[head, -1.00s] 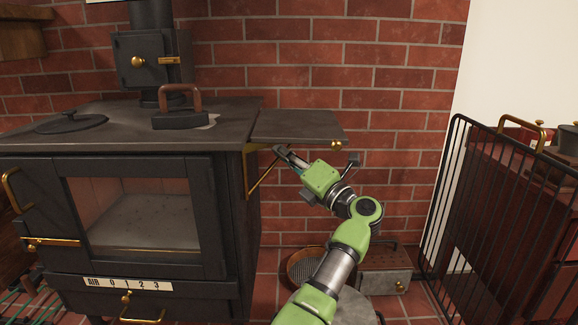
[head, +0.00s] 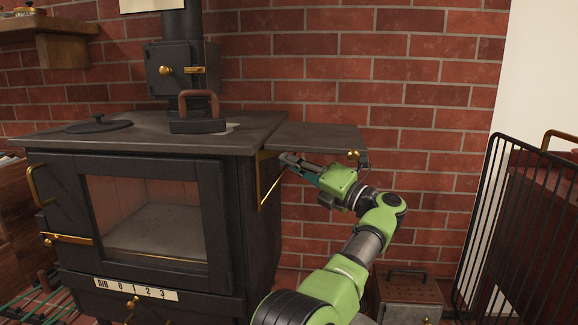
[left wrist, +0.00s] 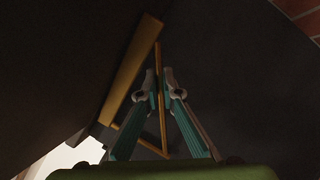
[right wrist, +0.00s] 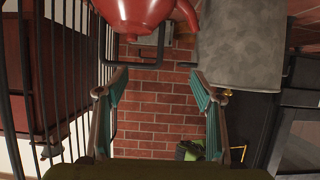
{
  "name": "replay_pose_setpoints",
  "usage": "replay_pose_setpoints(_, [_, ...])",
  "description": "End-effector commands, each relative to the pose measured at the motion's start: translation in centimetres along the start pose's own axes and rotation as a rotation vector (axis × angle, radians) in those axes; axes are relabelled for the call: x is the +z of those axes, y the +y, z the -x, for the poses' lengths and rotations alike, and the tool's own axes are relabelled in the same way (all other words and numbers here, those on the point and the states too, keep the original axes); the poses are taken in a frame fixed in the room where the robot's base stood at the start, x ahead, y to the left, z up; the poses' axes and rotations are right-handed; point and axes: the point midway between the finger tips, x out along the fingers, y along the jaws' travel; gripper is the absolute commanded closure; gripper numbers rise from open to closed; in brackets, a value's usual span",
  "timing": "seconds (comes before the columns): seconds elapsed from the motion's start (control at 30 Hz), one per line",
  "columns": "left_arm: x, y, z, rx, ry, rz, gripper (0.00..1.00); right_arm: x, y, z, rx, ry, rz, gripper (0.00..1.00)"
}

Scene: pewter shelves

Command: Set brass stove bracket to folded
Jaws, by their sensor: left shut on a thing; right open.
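The brass stove bracket (head: 266,182) is on the stove's right side, below the dark side shelf (head: 315,137). The shelf lies level beside the stove top, and a diagonal brass bar of the bracket slants below it. My left gripper (head: 292,162) is under the shelf. In the left wrist view the bracket's flat brass plate (left wrist: 132,75) is left of the fingers. My left gripper (left wrist: 159,85) is shut on a thin brass bar (left wrist: 161,110) of the bracket. My right gripper (right wrist: 148,88) is open and empty in the right wrist view.
The black stove (head: 150,210) fills the left, with an iron (head: 198,118) on top. A black railing (head: 500,230) stands at right. A metal box (head: 408,295) is on the floor. A red kettle (right wrist: 145,12) shows beyond my right gripper.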

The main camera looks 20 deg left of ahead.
Motion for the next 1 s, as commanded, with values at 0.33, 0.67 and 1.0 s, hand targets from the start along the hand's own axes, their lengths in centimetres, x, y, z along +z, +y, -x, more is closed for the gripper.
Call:
replay_pose_setpoints(0.33, [-0.2, 0.2, 0.5, 0.011, 0.018, -0.007, 1.00, -2.1, -0.2, -0.2, -0.005, 0.092, 0.000, 0.39])
replay_pose_setpoints(0.67, [-0.2, 0.2, 0.5, 0.013, 0.020, -0.006, 1.00, -2.2, -0.3, -0.2, -0.006, 0.099, 0.000, 0.39])
replay_pose_setpoints(1.0, [-0.2, 0.2, 0.5, 0.013, 0.020, -0.006, 0.87, -2.2, -0.3, -0.2, -0.006, 0.098, 0.000, 0.39])
